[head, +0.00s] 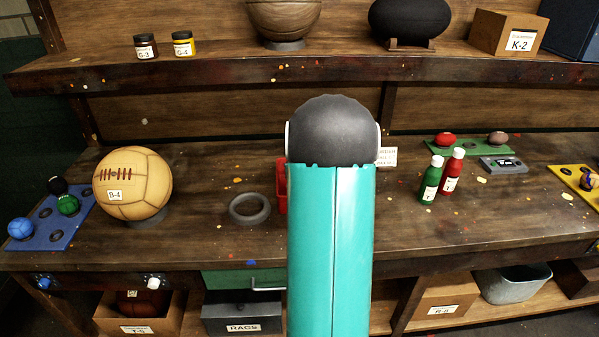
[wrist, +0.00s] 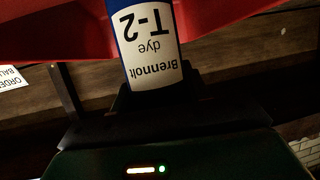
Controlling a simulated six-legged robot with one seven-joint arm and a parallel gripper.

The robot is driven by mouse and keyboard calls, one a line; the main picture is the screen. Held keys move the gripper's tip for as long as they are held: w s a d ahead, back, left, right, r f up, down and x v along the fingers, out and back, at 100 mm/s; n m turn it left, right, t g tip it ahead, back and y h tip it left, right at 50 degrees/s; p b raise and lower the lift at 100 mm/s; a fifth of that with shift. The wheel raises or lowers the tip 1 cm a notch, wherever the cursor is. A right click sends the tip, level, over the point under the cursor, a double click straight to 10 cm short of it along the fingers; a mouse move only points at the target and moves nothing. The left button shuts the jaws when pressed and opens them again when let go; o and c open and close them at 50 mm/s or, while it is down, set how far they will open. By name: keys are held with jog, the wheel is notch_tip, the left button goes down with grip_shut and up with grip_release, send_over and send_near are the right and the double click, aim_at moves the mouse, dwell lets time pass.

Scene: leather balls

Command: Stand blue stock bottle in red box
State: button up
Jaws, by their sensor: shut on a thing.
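The blue stock bottle (wrist: 150,45) is in the wrist view, with a white label reading "Brennolt dye T-2" upside down. My gripper (wrist: 160,98) is shut on it at the label's edge. The red box (wrist: 50,32) shows behind the bottle on both sides in the wrist view. I cannot tell whether the bottle is inside the box or above it. In the head view only a strip of the red box (head: 281,186) shows left of my arm, which hides the rest, the bottle and my gripper.
On the bench, a grey ring (head: 249,208) lies left of the box, beyond it a tan ball (head: 133,184). Green (head: 431,180) and red (head: 453,170) bottles stand to the right. A shelf (head: 200,72) runs above the bench.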

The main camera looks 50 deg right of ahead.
jog(key=shift+f, duration=1.3)
jog(key=shift+s, duration=0.1)
jog(key=shift+f, duration=0.15)
jog(key=o, duration=1.1)
jog(key=shift+o, duration=0.2)
